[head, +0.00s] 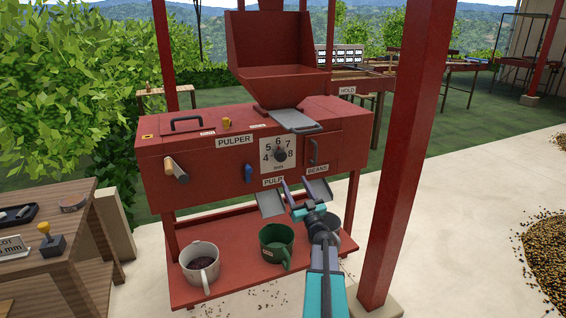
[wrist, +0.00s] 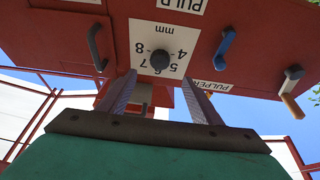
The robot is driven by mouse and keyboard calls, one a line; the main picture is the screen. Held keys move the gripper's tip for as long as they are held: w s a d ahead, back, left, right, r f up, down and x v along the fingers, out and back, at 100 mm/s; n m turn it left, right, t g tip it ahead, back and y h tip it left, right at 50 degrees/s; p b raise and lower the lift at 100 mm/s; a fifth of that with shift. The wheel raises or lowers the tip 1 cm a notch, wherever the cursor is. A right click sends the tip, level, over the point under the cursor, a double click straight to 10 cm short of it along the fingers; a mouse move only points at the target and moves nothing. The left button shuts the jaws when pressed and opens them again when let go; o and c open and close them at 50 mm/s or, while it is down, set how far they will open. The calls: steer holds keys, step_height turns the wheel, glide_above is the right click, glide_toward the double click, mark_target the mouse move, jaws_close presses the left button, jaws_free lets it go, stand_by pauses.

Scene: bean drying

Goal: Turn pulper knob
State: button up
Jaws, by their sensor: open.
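The red pulper (head: 210,170) carries a white dial plate marked 4 to 8 mm with a dark round knob (head: 280,155) at its centre. The knob also shows in the wrist view (wrist: 160,59), where the picture is upside down. My gripper (head: 295,187) is open and empty, below the knob and in front of the pulp and beans labels. In the wrist view its two fingers (wrist: 160,85) stand apart, with the knob beyond their tips and between them. The fingers do not touch the knob.
A dark handle (head: 313,152) is right of the dial; a blue lever (head: 248,173) and a wooden-gripped crank (head: 176,170) are left. A white mug (head: 200,268) and green mug (head: 277,245) stand on the lower shelf. A red post (head: 410,150) rises close right of my arm.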

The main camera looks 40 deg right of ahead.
mark_target(282, 159)
steer(key=shift+w, duration=0.15)
steer(key=shift+x, duration=6.8)
steer(key=shift+d, duration=0.1)
steer(key=c, duration=1)
steer(key=shift+d, duration=0.15)
steer(key=shift+c, duration=0.3)
